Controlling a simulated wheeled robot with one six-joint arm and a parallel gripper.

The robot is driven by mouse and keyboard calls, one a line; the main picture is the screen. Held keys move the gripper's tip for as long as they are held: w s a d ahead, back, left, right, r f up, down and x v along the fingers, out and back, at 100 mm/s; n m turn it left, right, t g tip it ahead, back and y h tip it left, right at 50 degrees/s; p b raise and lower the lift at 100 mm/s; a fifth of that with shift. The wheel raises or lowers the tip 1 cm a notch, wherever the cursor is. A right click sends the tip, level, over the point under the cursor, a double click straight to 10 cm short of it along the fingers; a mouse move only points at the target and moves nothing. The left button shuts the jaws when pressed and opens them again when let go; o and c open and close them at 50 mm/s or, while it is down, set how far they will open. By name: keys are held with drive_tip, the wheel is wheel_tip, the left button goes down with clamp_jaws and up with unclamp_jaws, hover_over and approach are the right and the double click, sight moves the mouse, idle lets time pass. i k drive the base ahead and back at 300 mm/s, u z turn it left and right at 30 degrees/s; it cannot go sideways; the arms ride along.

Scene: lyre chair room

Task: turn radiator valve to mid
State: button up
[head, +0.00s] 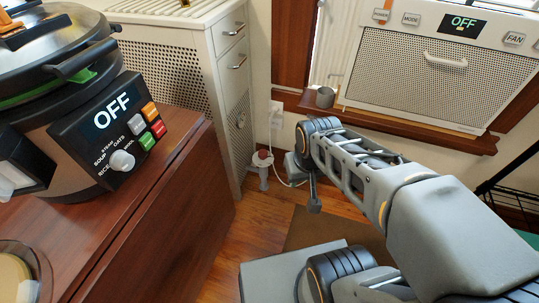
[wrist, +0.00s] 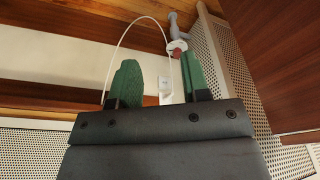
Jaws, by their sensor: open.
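The radiator valve (head: 262,159) has a reddish knob on a white fitting. It stands low near the floor, beside the perforated white radiator cover (head: 228,85). In the wrist view the valve (wrist: 178,50) shows at top centre, just beyond the right fingertip. My gripper (wrist: 162,80) has two green fingers, apart, with nothing seen held between them. In the head view my arm reaches from the right toward the valve. The gripper is small there and partly hidden by my wrist. The knob's setting is too small to read.
A white cable (wrist: 130,30) loops from a wall outlet (head: 276,113) close to the valve. A wooden counter with a cooker (head: 75,100) reading OFF stands at left.

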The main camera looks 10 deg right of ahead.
sight(263, 154)
drive_tip(key=z, duration=0.5)
drive_tip(key=k, duration=1.2)
drive_tip(key=z, duration=0.7)
drive_tip(key=i, duration=1.65)
drive_tip(key=u, duration=1.4)
drive_tip(key=i, duration=0.55)
drive_tip(key=u, duration=0.55)
